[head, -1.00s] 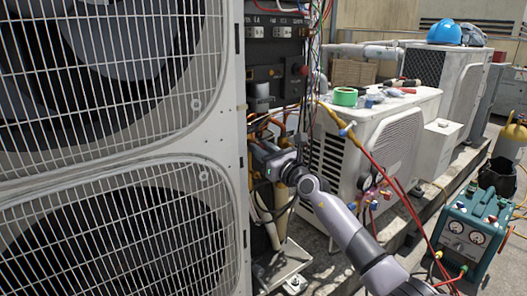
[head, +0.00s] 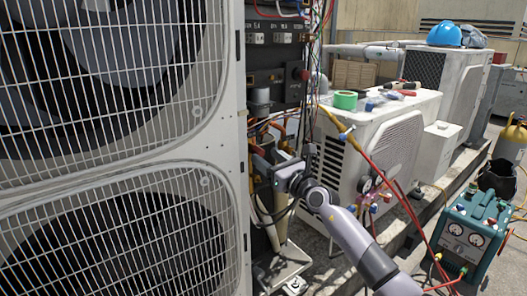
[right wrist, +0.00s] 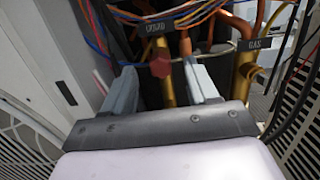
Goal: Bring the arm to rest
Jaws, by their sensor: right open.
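My right gripper (head: 268,168) is at the open service bay of the large condenser (head: 241,130), in front of its copper pipes. In the right wrist view its two grey fingers (right wrist: 161,88) are apart, with nothing gripped. A red hexagonal knob (right wrist: 160,67) shows between and beyond the fingertips, on the piping; I cannot tell whether a finger touches it. Brass-coloured pipes (right wrist: 245,75) stand behind, with a dark tag reading GAS (right wrist: 258,43) and another tag (right wrist: 157,27) that is hard to read. My left gripper is not in view.
Loose wires (right wrist: 190,14) hang close above the fingers. A smaller white condenser (head: 345,165) stands to the right, with green tape (head: 345,99) and tools on top. Red and yellow hoses run down to a teal gauge machine (head: 466,235). Grey ground lies between.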

